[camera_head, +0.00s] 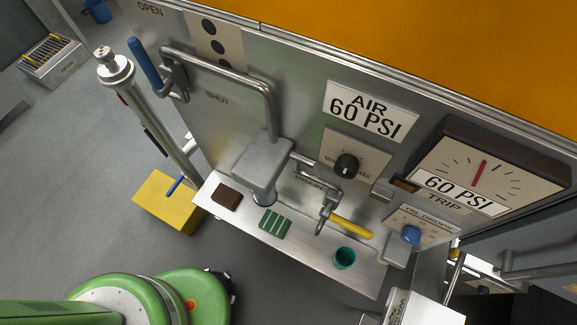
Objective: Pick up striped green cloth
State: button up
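The striped green cloth (275,223) lies flat on a narrow metal shelf (305,257) at the foot of the machine panel. It is dark green with pale stripes and sits between a brown block (227,197) on its left and a teal cup (344,257) on its right. Nothing covers it. Green and white links of my arm show at the bottom left, apart from the shelf. My gripper is not in view.
A grey metal housing (262,162) with a bent pipe stands just above and behind the cloth. A yellow-handled valve (352,227) sticks out to its right. A yellow box (168,202) and a metal post are at the left. The floor before the shelf is clear.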

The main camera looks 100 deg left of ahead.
aim_at(276, 225)
jog(key=k+u, duration=0.4)
jog(key=k+j+u, duration=0.1)
jog(key=u, duration=0.3)
jog(key=k+j+u, duration=0.1)
jog(key=k+j, duration=0.25)
jog(key=k, duration=0.25)
jog(key=k+j+u, duration=0.1)
jog(key=k+j, duration=0.25)
jog(key=k, duration=0.2)
